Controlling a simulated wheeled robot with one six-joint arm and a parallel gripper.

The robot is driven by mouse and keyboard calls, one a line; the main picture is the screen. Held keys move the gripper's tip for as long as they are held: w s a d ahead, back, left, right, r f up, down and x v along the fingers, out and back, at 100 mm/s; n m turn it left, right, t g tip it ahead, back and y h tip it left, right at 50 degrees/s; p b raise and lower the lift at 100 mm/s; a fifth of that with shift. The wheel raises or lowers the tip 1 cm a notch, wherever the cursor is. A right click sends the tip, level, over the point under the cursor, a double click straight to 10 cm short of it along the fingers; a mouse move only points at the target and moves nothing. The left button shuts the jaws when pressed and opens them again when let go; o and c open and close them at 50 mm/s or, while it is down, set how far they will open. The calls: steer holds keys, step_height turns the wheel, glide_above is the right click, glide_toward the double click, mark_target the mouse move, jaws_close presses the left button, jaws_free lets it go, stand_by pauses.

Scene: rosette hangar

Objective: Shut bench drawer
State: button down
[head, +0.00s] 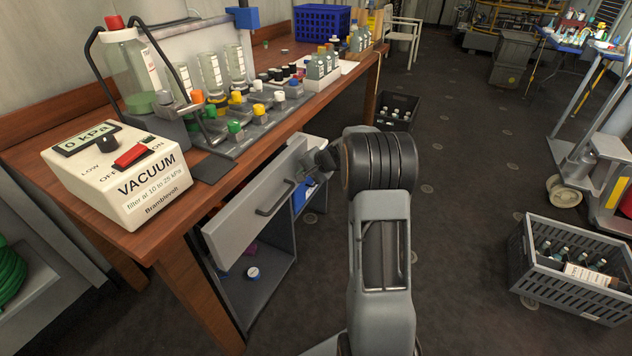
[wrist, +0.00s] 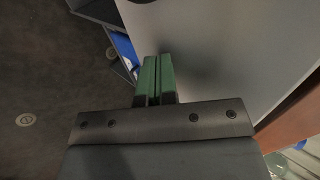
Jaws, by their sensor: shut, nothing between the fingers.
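The bench drawer (head: 258,208) has a grey front with a dark bar handle (head: 275,197). It is pulled out from the cabinet under the wooden bench (head: 330,88). In the wrist view the grey drawer front (wrist: 225,50) fills the upper right. My gripper shows in the wrist view (wrist: 158,62) with its green fingers together and nothing between them. The fingertips are close to the drawer front; I cannot tell if they touch it.
A vacuum unit (head: 115,172) and bottles with coloured caps stand on the bench above. The cabinet's open shelf (head: 262,285) holds small items. A dark crate (head: 398,108) stands by the bench. A grey crate of bottles (head: 575,265) is on the floor at right. Floor between is clear.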

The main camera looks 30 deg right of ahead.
steer(key=w+a, duration=0.2)
steer(key=w, duration=0.1)
steer(key=w+a, duration=0.1)
steer(key=w, duration=0.1)
steer(key=shift+a, duration=0.35)
steer(key=shift+w+a+r, duration=0.1)
steer(key=shift+w+a, duration=0.1)
steer(key=shift+w, duration=0.05)
steer(key=shift+a+r, duration=0.1)
